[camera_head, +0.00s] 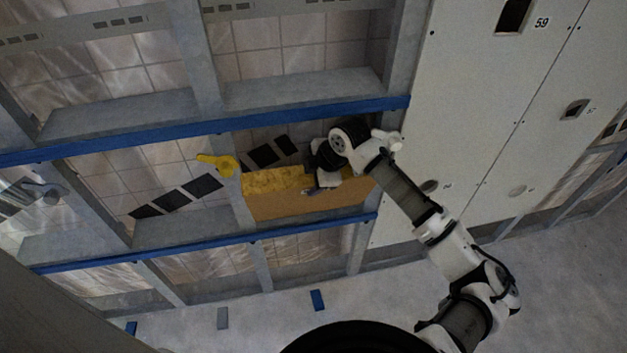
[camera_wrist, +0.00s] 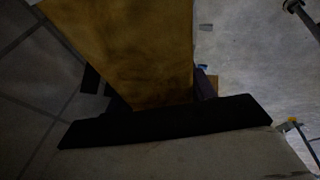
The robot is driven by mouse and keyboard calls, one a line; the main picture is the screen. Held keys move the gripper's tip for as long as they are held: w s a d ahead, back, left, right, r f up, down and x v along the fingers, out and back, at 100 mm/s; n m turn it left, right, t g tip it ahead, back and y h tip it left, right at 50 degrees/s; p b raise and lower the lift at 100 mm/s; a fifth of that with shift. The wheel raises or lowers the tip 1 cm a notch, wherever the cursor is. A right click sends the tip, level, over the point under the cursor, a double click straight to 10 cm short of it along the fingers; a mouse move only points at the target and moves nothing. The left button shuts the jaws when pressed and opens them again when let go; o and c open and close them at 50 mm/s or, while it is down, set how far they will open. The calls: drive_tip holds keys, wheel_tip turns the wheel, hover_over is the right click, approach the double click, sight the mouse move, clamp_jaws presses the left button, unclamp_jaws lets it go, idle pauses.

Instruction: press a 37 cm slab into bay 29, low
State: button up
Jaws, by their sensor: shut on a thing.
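The slab (camera_head: 270,185) is mustard yellow on its upper face and tan along its front edge. In the head view it lies at the low part of a framed opening between two blue rails, beside a grey stud. I cannot tell how deep it sits, and no number 29 is readable. My gripper (camera_head: 320,187) is at the slab's right part, shut on it. In the wrist view the slab (camera_wrist: 135,45) fills the upper middle, behind a dark jaw (camera_wrist: 165,122) that hides its near end. The jaw tips are not clearly visible.
Blue rails (camera_head: 150,141) run above and below the opening. A yellow handle-like piece (camera_head: 217,163) sticks out at the stud left of the slab. White panels (camera_head: 480,110), one marked 59, cover the wall at right. Grey floor (camera_head: 400,285) is open below, with small blue and grey marks.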

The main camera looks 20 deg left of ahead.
drive_tip(key=shift+w+a, duration=0.1)
idle(0.6)
drive_tip(key=o, duration=1.5)
drive_tip(key=shift+f, duration=0.1)
